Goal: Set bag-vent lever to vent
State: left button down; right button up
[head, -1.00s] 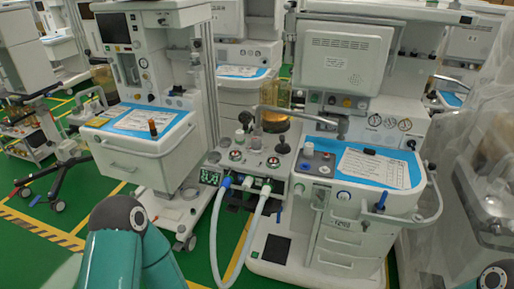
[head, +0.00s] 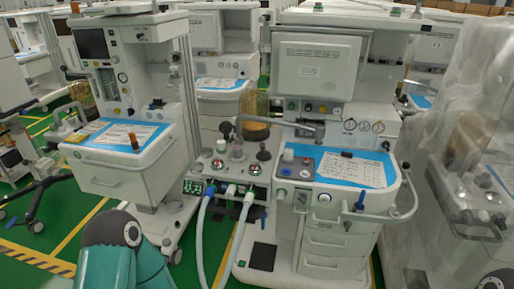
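The central anaesthesia machine (head: 332,235) faces me. On its left side is a breathing block (head: 228,181) with several knobs, round ports and a black round-topped control (head: 263,154). The bag-vent lever is too small to pick out for certain; it may be among these controls. Pale hoses (head: 202,235) hang from the block's front. Neither gripper is in view. Only a teal link of my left arm shows at the bottom left, and a small dark part of my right arm at the bottom right corner.
Another machine with a blue-topped drawer cart (head: 115,165) stands at the left. A plastic-covered machine (head: 465,150) stands at the right. A curved rail (head: 408,205) edges the central machine's right side. Green floor shows between the left and central machines.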

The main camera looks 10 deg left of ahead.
aim_at(262, 145)
jog(key=z, duration=0.05)
jog(key=i, duration=0.9)
jog(key=u, duration=0.1)
